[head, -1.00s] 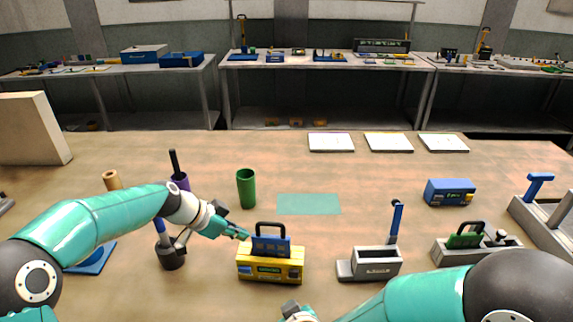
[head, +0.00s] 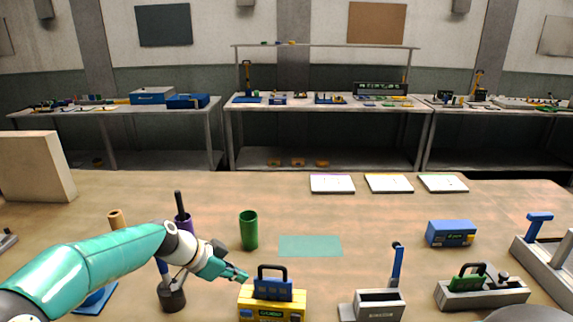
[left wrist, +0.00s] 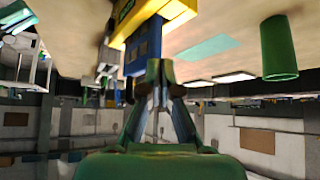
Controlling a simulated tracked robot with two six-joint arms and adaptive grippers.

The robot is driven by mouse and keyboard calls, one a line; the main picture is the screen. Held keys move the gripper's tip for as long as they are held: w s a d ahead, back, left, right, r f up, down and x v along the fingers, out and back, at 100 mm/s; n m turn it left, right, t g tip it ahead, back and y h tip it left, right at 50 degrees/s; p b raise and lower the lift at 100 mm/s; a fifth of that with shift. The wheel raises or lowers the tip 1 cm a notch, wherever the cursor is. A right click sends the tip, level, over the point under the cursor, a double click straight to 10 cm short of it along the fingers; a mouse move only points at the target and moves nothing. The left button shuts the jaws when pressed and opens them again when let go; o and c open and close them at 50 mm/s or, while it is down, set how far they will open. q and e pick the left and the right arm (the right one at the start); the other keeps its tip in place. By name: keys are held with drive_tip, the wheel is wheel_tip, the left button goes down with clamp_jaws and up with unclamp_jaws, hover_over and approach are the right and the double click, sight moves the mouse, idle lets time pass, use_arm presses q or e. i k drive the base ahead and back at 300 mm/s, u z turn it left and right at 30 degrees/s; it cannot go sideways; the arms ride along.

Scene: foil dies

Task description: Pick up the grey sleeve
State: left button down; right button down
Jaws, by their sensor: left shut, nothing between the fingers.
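I cannot make out a clearly grey sleeve. The closest match is a dark grey cup-shaped piece (head: 172,300) at the lower left of the head view, partly behind my left arm. My left gripper (head: 242,276) is shut and empty. It is to the right of that piece, just left of the black handle of a yellow and blue die block (head: 272,303). In the left wrist view the fingers (left wrist: 160,84) are together, close to the block (left wrist: 140,42) in the picture. My right gripper is out of view.
A green sleeve (head: 249,230) stands behind my left gripper. A purple sleeve (head: 184,224) with a black rod and a tan sleeve (head: 117,219) are further left. A teal mat (head: 310,246) lies bare. Grey die (head: 378,306) and blue block (head: 450,233) stand right.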

sight(388, 306)
drive_tip(key=k, duration=0.9)
